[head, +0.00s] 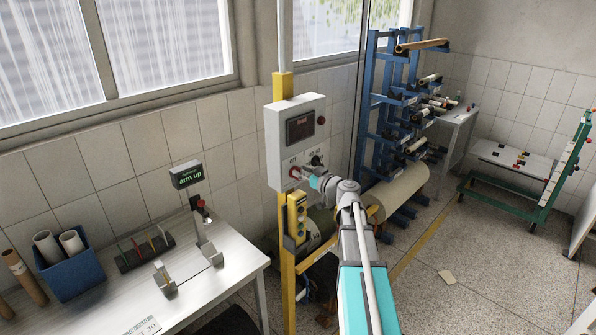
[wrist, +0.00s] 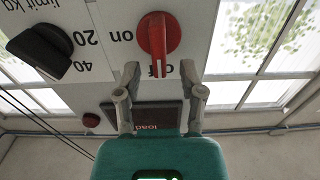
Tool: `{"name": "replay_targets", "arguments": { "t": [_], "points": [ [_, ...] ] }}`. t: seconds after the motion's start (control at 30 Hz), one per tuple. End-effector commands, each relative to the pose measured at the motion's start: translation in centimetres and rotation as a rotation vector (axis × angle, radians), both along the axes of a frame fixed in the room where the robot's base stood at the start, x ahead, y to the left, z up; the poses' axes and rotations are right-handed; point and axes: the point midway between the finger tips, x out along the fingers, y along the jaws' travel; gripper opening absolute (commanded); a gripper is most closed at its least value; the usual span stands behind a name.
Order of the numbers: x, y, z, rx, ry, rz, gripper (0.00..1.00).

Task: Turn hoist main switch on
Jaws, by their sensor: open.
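The red rotary switch (wrist: 155,35) is on the grey control box (head: 285,125), low on its front in the head view (head: 295,172). In the wrist view its handle points down, toward the upside-down "off" label; "on" is printed to its left. My gripper (wrist: 160,80) is open, its two fingertips on either side of the handle's lower end. I cannot tell whether they touch it or how deep they reach. In the head view my gripper (head: 304,175) is at the box front, partly covering the switch area.
A black "limit kg" knob (wrist: 40,50) sits beside the switch. A load display (head: 300,127) is above it. The yellow post (head: 284,230) carries the box and a yellow pendant (head: 296,218). A workbench (head: 215,285) stands left; a blue roll rack (head: 375,100) stands behind right.

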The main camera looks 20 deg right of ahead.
Motion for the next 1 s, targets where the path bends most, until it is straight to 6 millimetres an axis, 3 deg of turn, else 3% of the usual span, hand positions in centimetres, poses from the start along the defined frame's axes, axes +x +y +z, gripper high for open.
{"name": "replay_targets", "arguments": {
  "t": [0.2,0.57,0.83,1.0],
  "points": [
    [1.5,0.5,0.0,0.0,0.0,0.0,0.51],
    [1.6,0.6,0.0,0.0,0.0,0.0,0.51],
    [1.6,0.7,0.0,0.0,0.0,0.001,0.03],
    [1.7,0.7,0.0,0.0,0.0,0.001,0.0]
  ]
}}
